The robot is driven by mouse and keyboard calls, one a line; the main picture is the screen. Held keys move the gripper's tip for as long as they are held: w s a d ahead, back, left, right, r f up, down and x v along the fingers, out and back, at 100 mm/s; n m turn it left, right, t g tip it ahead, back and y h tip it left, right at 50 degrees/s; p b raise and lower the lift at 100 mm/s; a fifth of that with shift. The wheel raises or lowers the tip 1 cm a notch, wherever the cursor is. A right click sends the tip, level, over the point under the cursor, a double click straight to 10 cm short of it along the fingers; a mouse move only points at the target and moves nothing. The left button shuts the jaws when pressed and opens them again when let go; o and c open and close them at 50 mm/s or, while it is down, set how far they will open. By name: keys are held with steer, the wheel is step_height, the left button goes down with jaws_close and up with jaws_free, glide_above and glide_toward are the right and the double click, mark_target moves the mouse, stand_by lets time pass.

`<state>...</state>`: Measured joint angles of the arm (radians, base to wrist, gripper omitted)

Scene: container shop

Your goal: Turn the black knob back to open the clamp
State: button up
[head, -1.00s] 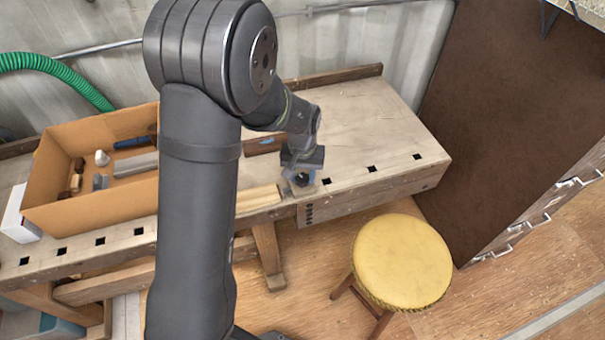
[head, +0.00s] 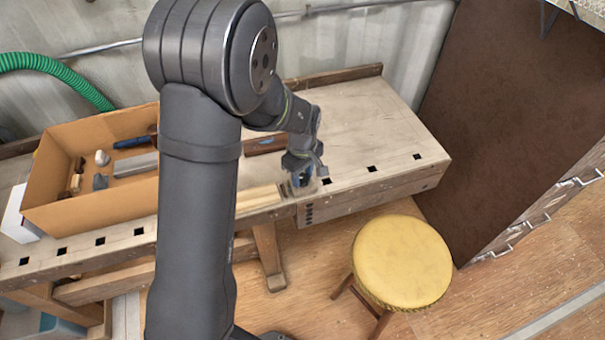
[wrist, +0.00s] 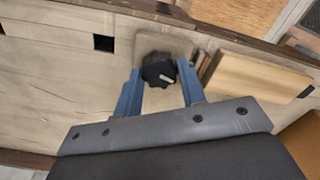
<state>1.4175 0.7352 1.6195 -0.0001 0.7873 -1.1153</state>
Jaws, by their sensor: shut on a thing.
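The black knob (wrist: 158,70) shows in the wrist view, with a light pointer mark on its face, set on a wooden clamp block (wrist: 168,42) on the bench. My gripper (wrist: 160,76) has its two blue fingers on either side of the knob and is shut on it. In the head view my gripper (head: 301,179) is over the front edge of the bench, and the knob is hidden there. A pale wooden board (wrist: 255,83) lies beside the clamp in the wrist view; it also shows in the head view (head: 259,198).
The workbench (head: 370,125) has square holes along its front. An orange-brown box (head: 90,215) with tools and small pieces stands at the left. A yellow stool (head: 402,262) stands in front of the bench. The bench top right of my gripper is mostly clear.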

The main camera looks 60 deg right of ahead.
mark_target(302, 177)
steer(key=shift+n, duration=1.1)
steer(key=o, duration=1)
steer(key=shift+r, duration=0.1)
step_height(302, 177, up, 17)
steer(key=shift+r, duration=0.15)
step_height(302, 177, down, 18)
steer(key=shift+r, duration=0.25)
stand_by(0.3)
